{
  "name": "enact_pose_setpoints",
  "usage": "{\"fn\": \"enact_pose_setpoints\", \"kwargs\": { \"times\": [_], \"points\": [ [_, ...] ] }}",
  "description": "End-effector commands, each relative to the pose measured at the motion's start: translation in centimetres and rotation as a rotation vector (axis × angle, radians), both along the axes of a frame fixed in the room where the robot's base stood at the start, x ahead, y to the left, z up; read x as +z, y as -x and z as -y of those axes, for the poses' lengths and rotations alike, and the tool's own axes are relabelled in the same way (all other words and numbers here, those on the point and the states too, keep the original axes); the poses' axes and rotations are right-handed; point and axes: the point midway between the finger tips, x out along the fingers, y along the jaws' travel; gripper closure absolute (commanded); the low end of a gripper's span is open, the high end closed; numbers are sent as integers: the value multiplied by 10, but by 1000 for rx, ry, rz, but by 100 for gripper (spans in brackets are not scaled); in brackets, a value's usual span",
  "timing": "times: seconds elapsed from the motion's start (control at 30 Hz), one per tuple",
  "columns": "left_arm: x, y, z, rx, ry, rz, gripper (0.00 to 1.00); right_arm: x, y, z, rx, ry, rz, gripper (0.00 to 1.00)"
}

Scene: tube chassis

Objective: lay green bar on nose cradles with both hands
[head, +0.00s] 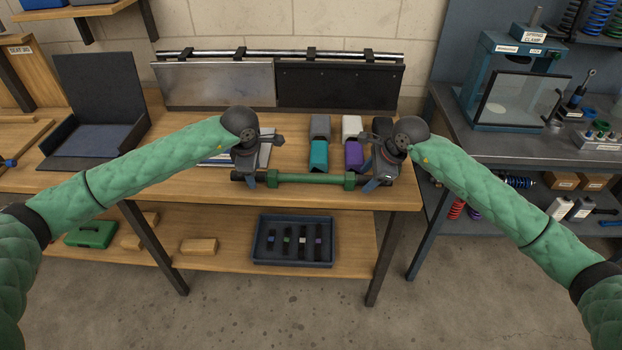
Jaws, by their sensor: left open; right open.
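The green bar (312,179) lies level, left to right, along the front edge of the wooden bench, with thicker green collars near its ends and a dark tip showing at the left. My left gripper (257,160) is open at the bar's left end, just outside the left collar. My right gripper (373,163) is open at the right end and hides part of it. I cannot tell whether either gripper's fingers touch the bar, or whether the bar rests on the bench top. I cannot clearly make out the nose cradles.
Grey, white, teal and purple blocks (318,156) stand behind the bar. An open dark case (100,105) is at the left, metal and black panels (340,86) at the back. A blue tray (258,262) sits on the lower shelf. A clamp press (515,80) stands on the right bench.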

Motion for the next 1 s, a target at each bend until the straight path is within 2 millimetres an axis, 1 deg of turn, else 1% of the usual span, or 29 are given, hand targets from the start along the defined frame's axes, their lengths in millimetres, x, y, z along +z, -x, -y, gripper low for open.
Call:
{"fn": "enact_pose_setpoints", "kwargs": {
  "times": [0.03,0.13,0.37,0.4,0.47,0.6,0.67,1.0],
  "points": [
    [-4,0,0,0,0,-1,46,-4,-1,-1,-1,0,-1,46],
    [-9,-1,0,0,1,0,46,-8,-2,-3,0,1,0,46],
    [-9,-2,0,0,1,0,46,-9,-2,-3,0,1,0,46],
    [-9,-2,0,0,1,0,50,-9,-2,-3,0,1,0,50],
    [-9,-2,0,0,1,0,62,-9,-2,-3,0,1,0,62],
    [-9,-2,0,0,1,0,89,-9,-2,-3,0,1,0,89],
    [-9,-2,0,0,1,0,100,-9,-2,-3,0,1,0,100],
    [-8,-2,0,0,1,2,100,-7,-2,-3,-1,0,2,100]
  ]
}}
